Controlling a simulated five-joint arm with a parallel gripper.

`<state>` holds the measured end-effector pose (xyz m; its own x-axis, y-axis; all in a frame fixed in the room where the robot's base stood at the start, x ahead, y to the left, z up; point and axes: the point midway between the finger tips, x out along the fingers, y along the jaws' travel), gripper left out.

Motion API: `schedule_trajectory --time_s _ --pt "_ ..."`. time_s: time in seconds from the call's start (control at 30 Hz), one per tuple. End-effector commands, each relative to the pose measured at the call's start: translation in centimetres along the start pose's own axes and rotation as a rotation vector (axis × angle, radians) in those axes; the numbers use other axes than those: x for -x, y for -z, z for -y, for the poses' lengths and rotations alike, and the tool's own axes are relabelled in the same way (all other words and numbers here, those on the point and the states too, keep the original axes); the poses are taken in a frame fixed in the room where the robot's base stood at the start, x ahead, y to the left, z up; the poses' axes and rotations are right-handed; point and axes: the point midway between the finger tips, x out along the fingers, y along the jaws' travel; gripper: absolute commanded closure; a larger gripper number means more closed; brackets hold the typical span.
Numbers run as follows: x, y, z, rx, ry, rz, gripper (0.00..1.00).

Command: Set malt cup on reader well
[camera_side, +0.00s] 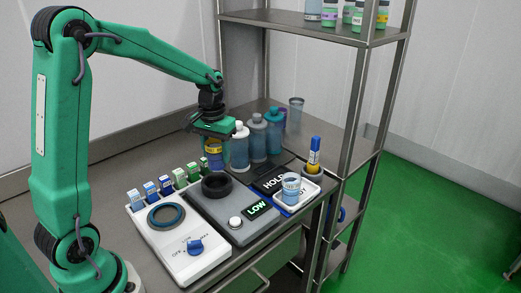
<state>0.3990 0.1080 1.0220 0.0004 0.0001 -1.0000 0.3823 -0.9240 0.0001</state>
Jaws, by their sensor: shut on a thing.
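My gripper (212,132) points down over the back of the bench and is shut on a blue cup with a yellowish band (213,152), which I take as the malt cup. The cup's top is partly hidden by the jaws. The cup is just behind and above a black ring-shaped well (216,186) on a grey unit (207,207), which I take as the reader well. Whether the cup's base touches anything is too small to tell. The grey unit's display (257,209) reads LOW, beside a round white button (235,223).
Another cup (291,188) sits in a white tray (310,195) at right, near a shelf post.

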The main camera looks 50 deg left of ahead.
Motion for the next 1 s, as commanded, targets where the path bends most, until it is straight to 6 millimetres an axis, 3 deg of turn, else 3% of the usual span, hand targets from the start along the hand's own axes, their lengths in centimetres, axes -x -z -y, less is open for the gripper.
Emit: schedule_trajectory --time_s 0.57,1.0 --pt "-0.7 -0.6 0.3 0.0 0.0 0.001 0.81" --pt "-3.8 -0.6 0.3 0.0 0.0 0.002 0.81"
